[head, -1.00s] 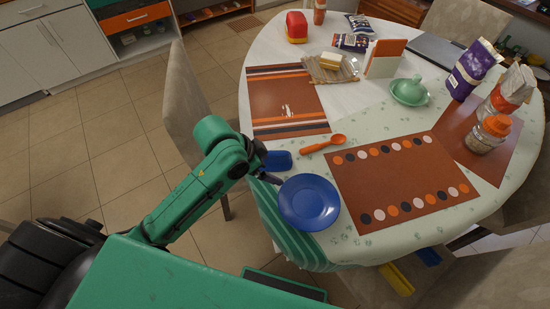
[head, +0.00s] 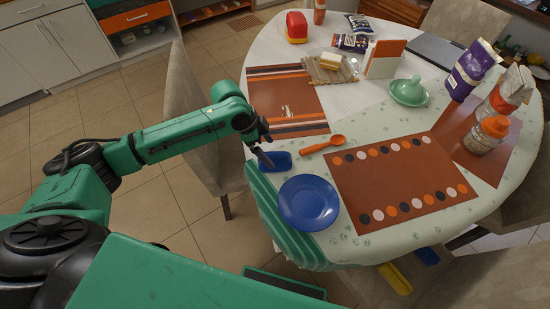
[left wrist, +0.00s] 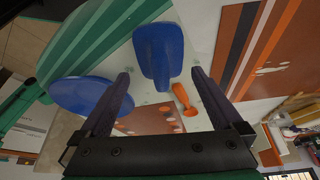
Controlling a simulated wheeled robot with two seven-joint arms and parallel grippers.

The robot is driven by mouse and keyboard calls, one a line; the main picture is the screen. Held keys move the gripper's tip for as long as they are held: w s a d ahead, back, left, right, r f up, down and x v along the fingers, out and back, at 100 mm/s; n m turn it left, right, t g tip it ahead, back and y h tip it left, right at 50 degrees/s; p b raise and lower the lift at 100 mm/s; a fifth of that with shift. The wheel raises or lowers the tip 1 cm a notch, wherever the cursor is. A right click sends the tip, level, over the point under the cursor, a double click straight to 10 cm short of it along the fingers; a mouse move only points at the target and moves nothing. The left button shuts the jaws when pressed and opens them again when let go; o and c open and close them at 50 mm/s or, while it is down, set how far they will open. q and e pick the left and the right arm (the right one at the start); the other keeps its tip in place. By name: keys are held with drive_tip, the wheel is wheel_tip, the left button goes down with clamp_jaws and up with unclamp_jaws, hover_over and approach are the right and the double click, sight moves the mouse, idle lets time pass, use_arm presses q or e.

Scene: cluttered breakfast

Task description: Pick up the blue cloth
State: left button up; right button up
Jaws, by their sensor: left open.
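The blue cloth (head: 281,161) lies near the left edge of the table, just above the blue plate (head: 308,203) in the head view. In the left wrist view the cloth (left wrist: 160,45) is a rounded blue shape in the upper middle, between and beyond my finger tips. My left gripper (head: 264,157) is at the left side of the cloth, open, with nothing between its fingers. In the left wrist view its fingers (left wrist: 160,75) are wide apart; I cannot tell whether they touch the cloth. My right gripper is not in view.
An orange spoon (head: 322,145) lies right of the cloth. A striped placemat (head: 285,95) is behind it, a dotted placemat (head: 400,180) to the right. A green striped cloth (head: 285,235) hangs over the table's near left edge. A chair (head: 195,125) stands close left.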

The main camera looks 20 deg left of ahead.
sight(273, 154)
use_arm(q)
drive_tip(key=x, duration=0.5)
drive_tip(key=shift+w+d+p, duration=0.1)
drive_tip(key=shift+d+p, duration=0.05)
drive_tip(key=shift+p, duration=0.25)
drive_tip(key=c, duration=1)
wheel_tip(273, 154, up, 20)
drive_tip(key=b, duration=0.1)
